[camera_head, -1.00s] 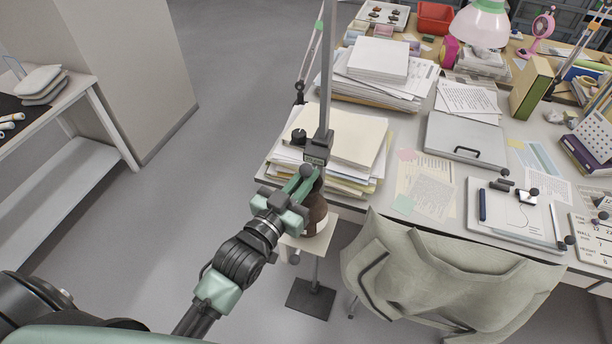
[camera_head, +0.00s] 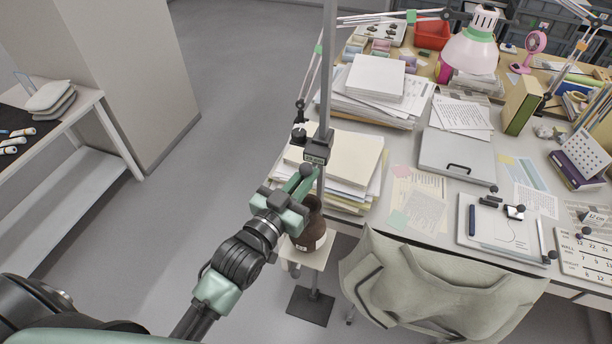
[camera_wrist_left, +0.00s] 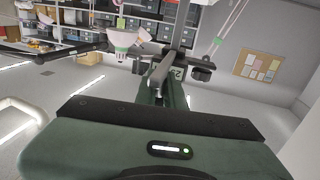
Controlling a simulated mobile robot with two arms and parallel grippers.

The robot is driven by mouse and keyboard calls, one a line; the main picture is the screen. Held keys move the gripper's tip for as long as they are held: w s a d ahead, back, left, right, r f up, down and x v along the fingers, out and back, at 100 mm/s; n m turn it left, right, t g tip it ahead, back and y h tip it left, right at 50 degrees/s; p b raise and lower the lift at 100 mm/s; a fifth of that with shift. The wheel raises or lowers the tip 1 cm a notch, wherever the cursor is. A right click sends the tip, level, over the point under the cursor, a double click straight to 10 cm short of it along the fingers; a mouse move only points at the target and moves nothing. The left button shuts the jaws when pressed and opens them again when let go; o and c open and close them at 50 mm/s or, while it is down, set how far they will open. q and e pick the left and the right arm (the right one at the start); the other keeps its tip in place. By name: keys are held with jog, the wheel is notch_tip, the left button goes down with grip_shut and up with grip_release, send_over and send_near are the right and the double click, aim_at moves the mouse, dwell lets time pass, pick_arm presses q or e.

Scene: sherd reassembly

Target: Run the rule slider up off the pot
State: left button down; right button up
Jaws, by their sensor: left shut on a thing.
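The upright grey rule (camera_head: 327,70) rises behind my left gripper. Its dark slider (camera_head: 317,149) sits on the rule, above the brown pot. The pot (camera_head: 308,238) stands upright on a small pale stand (camera_head: 318,262); its upper part is partly hidden by my gripper. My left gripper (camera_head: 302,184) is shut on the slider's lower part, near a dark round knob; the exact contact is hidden. Whether the slider's pointer touches the pot cannot be told. In the left wrist view the slider's dark arm (camera_wrist_left: 162,72) shows beyond the green gripper body. My right gripper is not in view.
A desk with paper stacks (camera_head: 340,165), a grey folder case (camera_head: 457,158) and a lamp (camera_head: 470,50) lies right of the rule. A chair with a draped cloth (camera_head: 430,285) stands in front. Open floor (camera_head: 190,220) lies to the left.

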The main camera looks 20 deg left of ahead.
pick_arm(q)
jog(key=c, duration=1.5)
grip_release()
jog(key=b+v, duration=0.3)
jog(key=v, duration=0.4)
jog(key=shift+s+a, duration=0.1)
jog(key=shift+s, duration=0.25)
jog(key=shift+s+f, duration=0.1)
